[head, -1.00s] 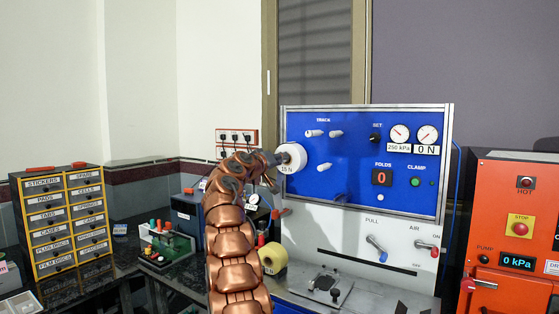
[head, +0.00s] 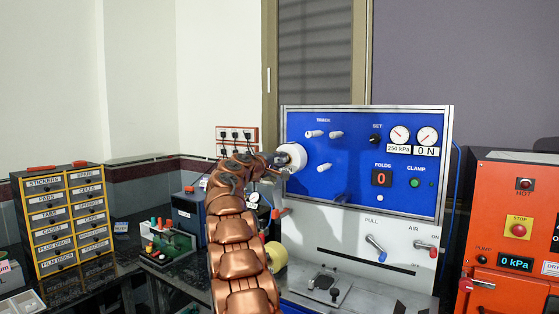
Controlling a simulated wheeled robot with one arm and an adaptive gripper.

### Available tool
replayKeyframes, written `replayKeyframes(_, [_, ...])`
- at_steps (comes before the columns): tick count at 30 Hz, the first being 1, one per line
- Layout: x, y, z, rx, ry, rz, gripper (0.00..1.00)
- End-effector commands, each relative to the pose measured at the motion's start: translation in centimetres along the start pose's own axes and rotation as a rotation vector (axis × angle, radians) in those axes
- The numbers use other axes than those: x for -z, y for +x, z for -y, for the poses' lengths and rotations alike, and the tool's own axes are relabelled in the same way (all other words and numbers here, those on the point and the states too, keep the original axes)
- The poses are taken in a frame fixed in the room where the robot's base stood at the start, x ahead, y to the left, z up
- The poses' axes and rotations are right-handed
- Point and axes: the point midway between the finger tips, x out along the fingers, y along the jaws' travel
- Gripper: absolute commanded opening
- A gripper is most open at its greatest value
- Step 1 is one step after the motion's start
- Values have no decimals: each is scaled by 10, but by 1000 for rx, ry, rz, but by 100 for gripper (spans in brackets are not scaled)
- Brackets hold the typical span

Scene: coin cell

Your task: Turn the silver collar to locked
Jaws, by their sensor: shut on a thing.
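A white round roll (head: 296,152) sits at the left end of the blue machine panel (head: 345,185). My gripper (head: 280,161) is at the roll's near left face, over its hub. The fingers are shut there, on what I take to be the silver collar. The collar is hidden by the fingers and too small to make out, so I cannot read its turned position. My copper-coloured arm rises from the bottom and bends right to the hub.
Pegs (head: 336,134) stick out of the panel right of the roll. A yellow tape roll (head: 277,254) is partly behind my arm. The PULL lever (head: 376,248) is lower right. An orange machine (head: 515,230) stands right, a yellow drawer cabinet (head: 65,220) left.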

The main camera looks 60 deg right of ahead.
Motion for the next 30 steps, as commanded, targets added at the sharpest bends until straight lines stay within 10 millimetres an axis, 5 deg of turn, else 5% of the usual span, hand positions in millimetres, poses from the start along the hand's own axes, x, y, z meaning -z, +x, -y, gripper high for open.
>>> replayKeyframes(17, [1, 0, -1, -2, -28, -2, 0])
replayKeyframes(18, [1, 0, -1, -2, -28, -2, 32])
replayKeyframes(24, [0, 0, 0, -1, -27, -1, 52])
replayKeyframes(30, [0, 0, 0, -1, -27, 0, 52])
